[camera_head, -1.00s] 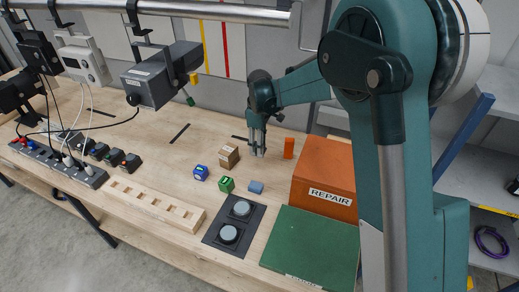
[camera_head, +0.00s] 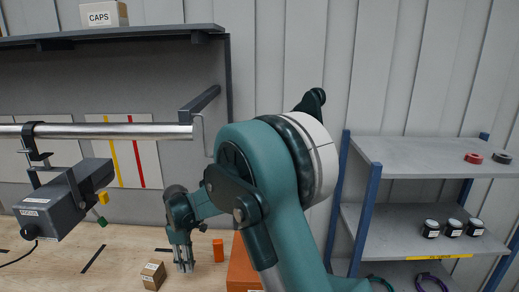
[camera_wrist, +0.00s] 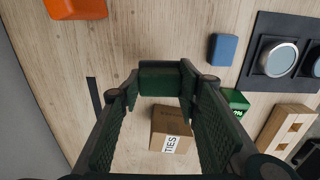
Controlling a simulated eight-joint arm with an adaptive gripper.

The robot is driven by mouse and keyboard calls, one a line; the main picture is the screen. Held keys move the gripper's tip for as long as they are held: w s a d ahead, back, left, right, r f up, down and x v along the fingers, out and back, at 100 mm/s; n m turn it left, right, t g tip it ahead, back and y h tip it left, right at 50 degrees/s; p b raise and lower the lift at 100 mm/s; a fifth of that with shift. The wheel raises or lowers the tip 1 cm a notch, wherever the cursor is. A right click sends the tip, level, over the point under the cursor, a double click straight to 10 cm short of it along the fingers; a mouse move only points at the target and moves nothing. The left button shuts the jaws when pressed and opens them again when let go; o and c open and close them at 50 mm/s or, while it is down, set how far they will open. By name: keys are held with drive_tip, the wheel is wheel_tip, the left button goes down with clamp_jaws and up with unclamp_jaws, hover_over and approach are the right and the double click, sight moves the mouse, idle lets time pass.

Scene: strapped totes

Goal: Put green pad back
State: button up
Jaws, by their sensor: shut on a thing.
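My gripper (camera_head: 184,268) hangs over the wooden bench in the head view, beside a small cardboard box. In the wrist view my gripper (camera_wrist: 160,85) has its two textured fingers apart, with a dark green block-like piece (camera_wrist: 160,78) between their tips. This piece looks like the green pad, but I cannot read any mark on it. The fingers hide it in the head view. A separate small green cube (camera_wrist: 236,101) lies on the bench to the right of the fingers.
A cardboard box marked TIES (camera_wrist: 171,130) lies below my gripper, and also shows in the head view (camera_head: 153,275). A blue block (camera_wrist: 222,50) and a dark plate with round buttons (camera_wrist: 262,30) lie right. An orange piece (camera_head: 218,250) stands right of my gripper.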

drive_tip(key=shift+f, duration=3.65)
drive_tip(key=shift+r, duration=0.1)
drive_tip(key=shift+r, duration=4.7)
wheel_tip(320, 180, down, 10)
drive_tip(key=shift+r, duration=0.15)
drive_tip(key=shift+s+r, duration=0.2)
drive_tip(key=shift+r, duration=3.35)
drive_tip(key=shift+c, duration=0.3)
drive_tip(key=shift+r, duration=0.3)
drive_tip(key=shift+f, duration=0.15)
drive_tip(key=shift+w+f, duration=0.2)
drive_tip(key=shift+f, duration=3.45)
